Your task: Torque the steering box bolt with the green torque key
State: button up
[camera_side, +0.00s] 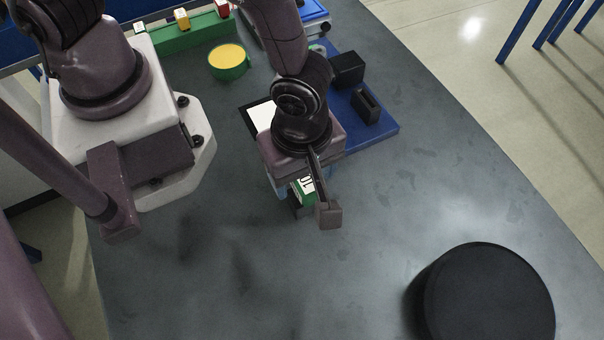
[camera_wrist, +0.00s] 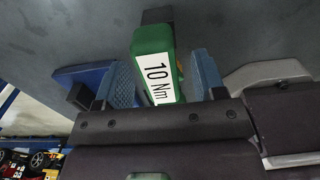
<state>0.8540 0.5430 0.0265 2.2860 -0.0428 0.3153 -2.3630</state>
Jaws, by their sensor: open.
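The green torque key (camera_side: 305,192) carries a white label that reads "10 Nm" in the wrist view (camera_wrist: 157,75). A dark part (camera_wrist: 157,15) shows at its far end. My gripper (camera_side: 304,187) is low over the grey table, around the key. In the wrist view its two blue fingers (camera_wrist: 160,66) are open, one on each side of the key, with gaps showing between. The key's lower part is partly hidden by my gripper in the side view. I cannot make out the steering box bolt.
Black blocks (camera_side: 348,68) stand on a blue plate (camera_side: 378,131) behind my gripper. A green cup (camera_side: 229,70) with yellow inside and a green rack (camera_side: 190,40) with coloured pieces are at the back. A large black round object (camera_side: 487,300) is front right. The front middle is clear.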

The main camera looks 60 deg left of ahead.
jog(key=shift+f, duration=0.85)
jog(key=shift+c, duration=0.2)
jog(key=c, duration=1.1)
notch_tip(320, 180, up, 10)
jog(key=shift+r, duration=0.1)
